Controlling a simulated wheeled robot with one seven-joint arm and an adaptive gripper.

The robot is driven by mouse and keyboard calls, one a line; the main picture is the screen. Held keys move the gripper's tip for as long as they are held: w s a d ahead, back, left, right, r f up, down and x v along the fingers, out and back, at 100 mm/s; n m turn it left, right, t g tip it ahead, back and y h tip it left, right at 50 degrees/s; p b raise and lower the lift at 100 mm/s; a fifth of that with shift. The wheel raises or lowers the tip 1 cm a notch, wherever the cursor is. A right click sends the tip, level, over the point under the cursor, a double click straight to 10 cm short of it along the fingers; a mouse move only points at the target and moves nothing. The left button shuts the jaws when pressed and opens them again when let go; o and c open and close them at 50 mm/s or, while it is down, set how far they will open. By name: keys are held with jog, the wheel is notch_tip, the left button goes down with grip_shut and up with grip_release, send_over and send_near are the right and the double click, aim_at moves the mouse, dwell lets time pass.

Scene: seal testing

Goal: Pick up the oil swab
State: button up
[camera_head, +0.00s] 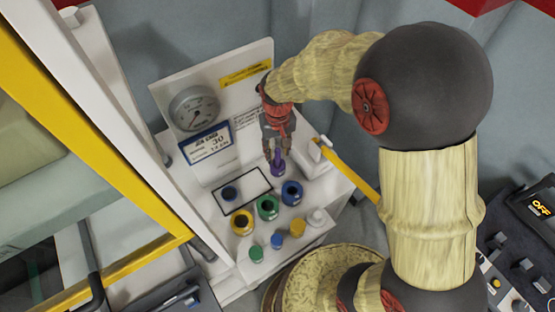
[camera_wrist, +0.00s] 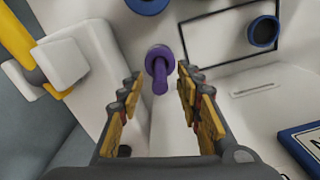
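A purple piece (camera_wrist: 159,69) with a round base and an upright stem stands on the white bench; it also shows in the head view (camera_head: 278,167). No label shows, so I cannot tell for sure that it is the oil swab. My gripper (camera_wrist: 158,76) is open, with its two fingers apart on either side of the purple stem in the wrist view. In the head view my gripper (camera_head: 276,154) points down just above the purple piece. Contact between the fingers and the stem is not visible.
A white block with a yellow bar (camera_head: 345,168) stands close to the right of my gripper. Blue (camera_head: 291,193), green (camera_head: 267,207) and yellow (camera_head: 242,222) ringed cups stand in front. A panel with a gauge (camera_head: 193,109) rises behind.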

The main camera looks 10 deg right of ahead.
aim_at(278, 159)
notch_tip(278, 159, down, 5)
jog(key=shift+f+b, duration=0.1)
jog(key=shift+b, duration=0.35)
grip_shut()
dwell(0.3)
